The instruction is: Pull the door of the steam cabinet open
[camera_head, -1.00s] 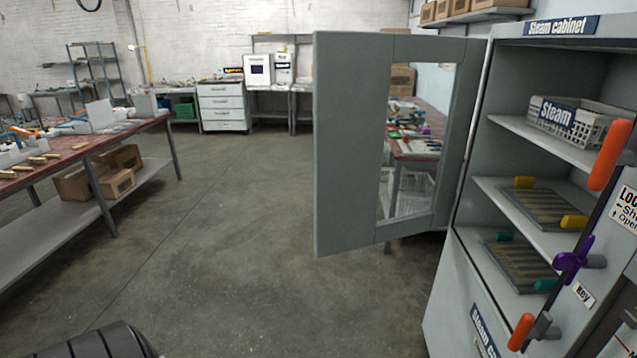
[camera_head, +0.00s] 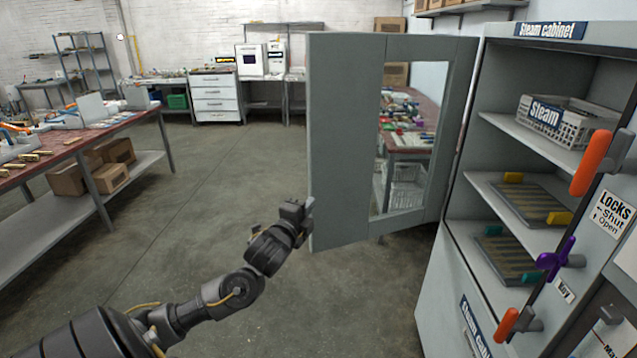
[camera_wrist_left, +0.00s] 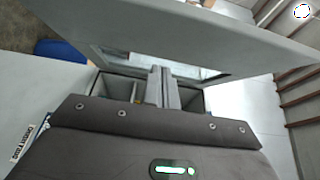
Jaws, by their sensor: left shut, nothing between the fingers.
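The grey steam cabinet (camera_head: 432,290) stands at the right with its shelves in plain view. Its grey door (camera_head: 343,140), with a clear window, stands wide open, swung out to the left of the cabinet. My left gripper (camera_head: 300,208) is shut and empty, at the lower free edge of the door. Whether it touches the door I cannot tell. In the left wrist view the shut fingers (camera_wrist_left: 160,88) point toward the pale door panel (camera_wrist_left: 215,28) and its window. My right gripper is out of view.
Inside are a white steam basket (camera_head: 560,122) and plates with yellow and teal grips. Orange handles (camera_head: 591,163) and a purple knob (camera_head: 560,261) are on the cabinet's right side. A workbench (camera_head: 90,133) stands at left. The floor between is clear.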

